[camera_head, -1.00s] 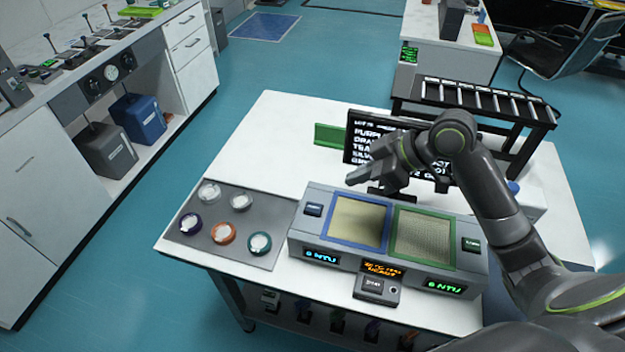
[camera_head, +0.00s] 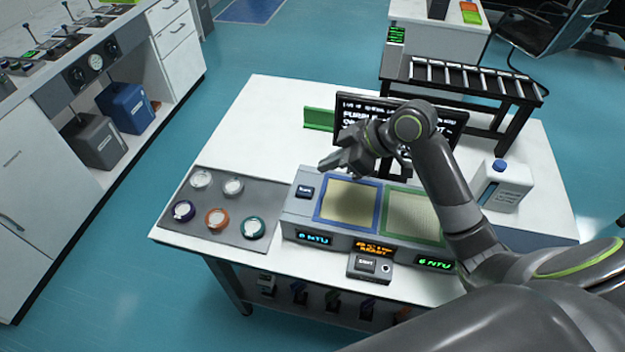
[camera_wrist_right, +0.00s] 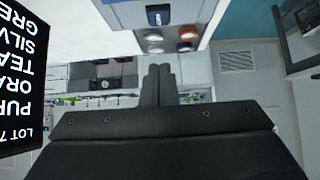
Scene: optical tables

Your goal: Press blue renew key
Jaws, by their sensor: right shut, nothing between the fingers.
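The blue renew key (camera_head: 304,192) is a small dark blue button with a pale label. It sits at the left end of the grey console (camera_head: 292,213), left of the blue-framed panel (camera_head: 350,203). It also shows at the top of the wrist view (camera_wrist_right: 158,14). My right gripper (camera_head: 325,164) is shut and empty. It hangs in the air above the console's back edge, up and slightly right of the key in the picture, apart from it. Its closed fingers (camera_wrist_right: 158,72) show in the wrist view. My left gripper is not in view.
A grey mat (camera_head: 195,242) with several round coloured-rim dishes lies left of the console. A black monitor (camera_head: 450,125) stands behind. A white jug (camera_head: 502,185) stands at right. My right arm covers the console's right end.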

